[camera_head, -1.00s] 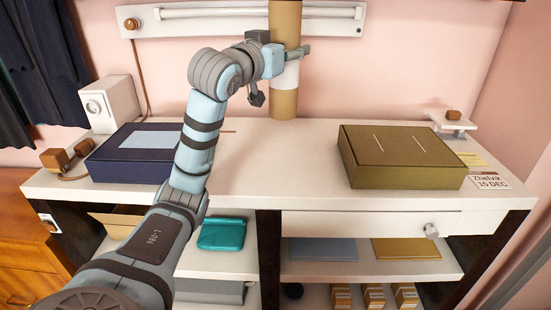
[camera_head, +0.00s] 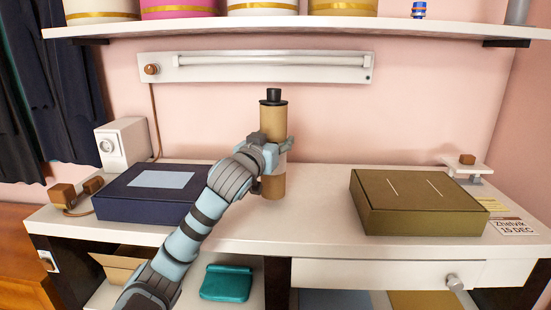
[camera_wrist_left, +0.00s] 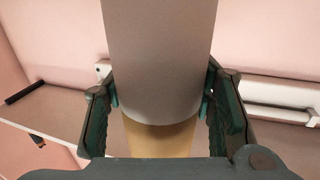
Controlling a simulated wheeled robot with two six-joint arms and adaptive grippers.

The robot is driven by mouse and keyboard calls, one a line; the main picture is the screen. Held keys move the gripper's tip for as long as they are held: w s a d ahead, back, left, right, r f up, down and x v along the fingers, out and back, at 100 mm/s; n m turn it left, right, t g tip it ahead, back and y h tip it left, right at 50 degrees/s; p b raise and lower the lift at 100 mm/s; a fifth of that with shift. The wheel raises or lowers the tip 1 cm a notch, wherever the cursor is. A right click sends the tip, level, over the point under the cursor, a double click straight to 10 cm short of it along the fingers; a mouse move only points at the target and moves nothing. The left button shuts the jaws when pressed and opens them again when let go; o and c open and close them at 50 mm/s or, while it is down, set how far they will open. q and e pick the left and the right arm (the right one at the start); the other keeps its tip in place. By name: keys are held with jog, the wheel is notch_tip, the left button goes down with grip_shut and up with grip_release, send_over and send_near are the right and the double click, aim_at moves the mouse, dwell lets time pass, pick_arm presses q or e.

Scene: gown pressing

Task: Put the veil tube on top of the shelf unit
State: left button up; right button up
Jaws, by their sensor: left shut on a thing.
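The veil tube (camera_head: 272,121) is a tan upright cylinder with a black cap and a pale band around its middle. My left gripper (camera_head: 277,152) is shut on it at the band. In the left wrist view, the tube (camera_wrist_left: 160,60) stands between the two green-padded fingers (camera_wrist_left: 163,108). The tube's lower end is over the white worktop (camera_head: 318,205); I cannot tell whether it touches. The worktop has open shelves beneath. A wall shelf (camera_head: 220,28) runs above. Neither is clearly marked as the shelf unit. My right gripper is out of view.
A navy box (camera_head: 150,207) lies left of the tube and an olive box (camera_head: 420,205) right. A wall lamp (camera_head: 260,67) is behind and above the tube. Several gold-banded round boxes (camera_head: 262,8) fill much of the wall shelf.

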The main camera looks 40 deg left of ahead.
pick_arm(q)
jog(key=shift+f, duration=1.3)
jog(key=o, duration=1.2)
jog(key=shift+c, duration=0.2)
jog(key=shift+d, duration=0.1)
jog(key=shift+s, duration=0.1)
jog(key=b+v, duration=0.5)
jog(key=v, duration=0.6)
jog(key=shift+s+d+b, duration=0.25)
jog(key=shift+s+b, duration=0.05)
jog(key=shift+s, duration=0.05)
jog(key=shift+r, duration=0.1)
